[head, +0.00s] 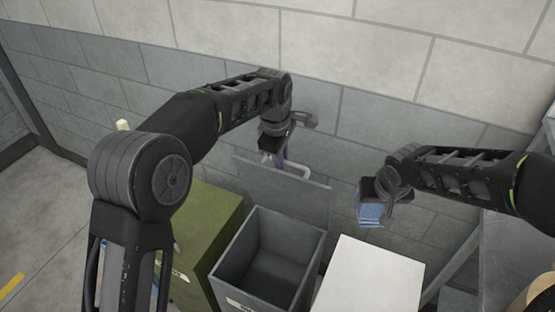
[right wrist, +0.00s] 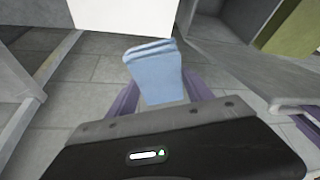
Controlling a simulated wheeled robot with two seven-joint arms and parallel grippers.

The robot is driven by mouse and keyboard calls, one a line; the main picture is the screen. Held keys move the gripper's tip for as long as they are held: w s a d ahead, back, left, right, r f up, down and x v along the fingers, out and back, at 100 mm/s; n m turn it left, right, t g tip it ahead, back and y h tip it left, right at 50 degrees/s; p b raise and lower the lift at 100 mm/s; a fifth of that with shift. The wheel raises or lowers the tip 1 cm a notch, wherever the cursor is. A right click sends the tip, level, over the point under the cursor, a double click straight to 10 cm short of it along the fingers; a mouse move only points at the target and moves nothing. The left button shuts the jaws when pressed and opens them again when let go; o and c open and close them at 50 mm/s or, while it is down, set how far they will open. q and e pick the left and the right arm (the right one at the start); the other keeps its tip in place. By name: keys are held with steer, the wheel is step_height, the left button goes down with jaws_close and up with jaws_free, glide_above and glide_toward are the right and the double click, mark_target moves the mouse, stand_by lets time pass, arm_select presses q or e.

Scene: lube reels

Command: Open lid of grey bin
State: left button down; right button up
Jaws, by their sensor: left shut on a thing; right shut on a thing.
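The grey bin (head: 268,275) stands in the lower middle of the head view, its top open and its inside looking empty. Its grey lid (head: 290,195) is raised and tilted up at the bin's back edge. My left gripper (head: 280,160) is at the lid's top edge, shut on the pale lid handle (head: 297,170); the arm partly hides the contact. My right gripper (head: 373,195) is shut on a folded blue cloth (head: 369,214), held in the air right of the lid. The cloth (right wrist: 154,70) also shows between the purple fingers in the right wrist view.
A green bin (head: 205,215) stands left of the grey bin, and a white-topped bin (head: 370,280) stands right of it. A block wall (head: 390,60) rises close behind. A grey metal structure (head: 495,240) is at the far right. Open floor (head: 45,205) lies at left.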

arm_select(q)
steer(key=shift+w+f, duration=0.15)
steer(key=shift+w, duration=0.05)
steer(key=c, duration=1.5)
jaws_free()
steer(key=shift+o, duration=0.2)
steer(key=shift+d, duration=0.1)
step_height(320, 180, up, 12)
steer(key=s+b, duration=0.1)
steer(key=s, duration=0.1)
steer(key=shift+a, duration=0.45)
